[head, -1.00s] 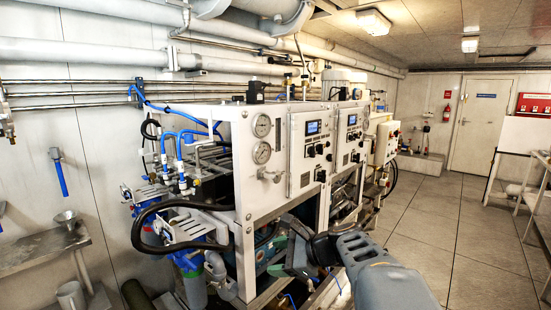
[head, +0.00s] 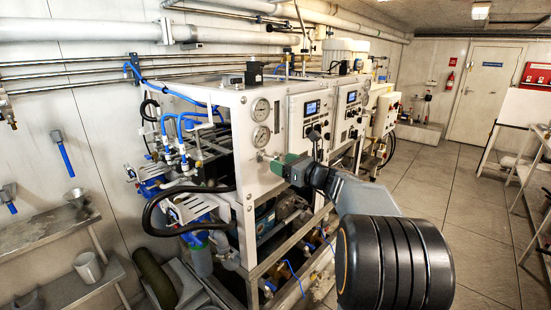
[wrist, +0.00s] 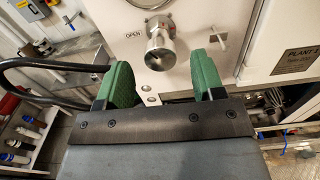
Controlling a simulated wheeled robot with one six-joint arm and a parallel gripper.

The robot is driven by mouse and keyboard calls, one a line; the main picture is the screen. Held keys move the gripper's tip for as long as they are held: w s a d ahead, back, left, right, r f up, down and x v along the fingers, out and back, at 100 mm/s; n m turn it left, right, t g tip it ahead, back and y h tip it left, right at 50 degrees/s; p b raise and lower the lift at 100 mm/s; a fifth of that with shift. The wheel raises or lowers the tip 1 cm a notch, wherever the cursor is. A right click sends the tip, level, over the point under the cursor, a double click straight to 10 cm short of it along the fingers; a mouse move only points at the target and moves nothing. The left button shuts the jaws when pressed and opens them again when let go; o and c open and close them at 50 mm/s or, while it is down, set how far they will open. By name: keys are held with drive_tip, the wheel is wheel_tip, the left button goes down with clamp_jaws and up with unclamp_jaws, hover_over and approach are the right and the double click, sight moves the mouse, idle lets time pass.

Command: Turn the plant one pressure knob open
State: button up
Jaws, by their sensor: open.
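The knob shows between and just beyond the fingertips, with a gap on each side; I cannot see contact. In the head view my gripper (head: 288,167) is at the lower part of the white cabinet front (head: 262,182), below the round gauges. The knob is hard to make out there.
A small T-shaped handle (wrist: 220,40) is close to the right finger. A "PLANT 1" plate (wrist: 300,60) is farther right. A black hose (wrist: 50,68) curves at the left. Two gauges (head: 261,123) sit above my gripper. Open tiled floor (head: 460,215) lies to the right.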

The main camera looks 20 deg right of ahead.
drive_tip(key=shift+x, duration=1.85)
drive_tip(key=shift+c, duration=0.4)
drive_tip(key=c, duration=0.8)
drive_tip(key=shift+c, duration=0.2)
drive_tip(key=shift+f+b, duration=0.1)
drive_tip(key=shift+b, duration=0.2)
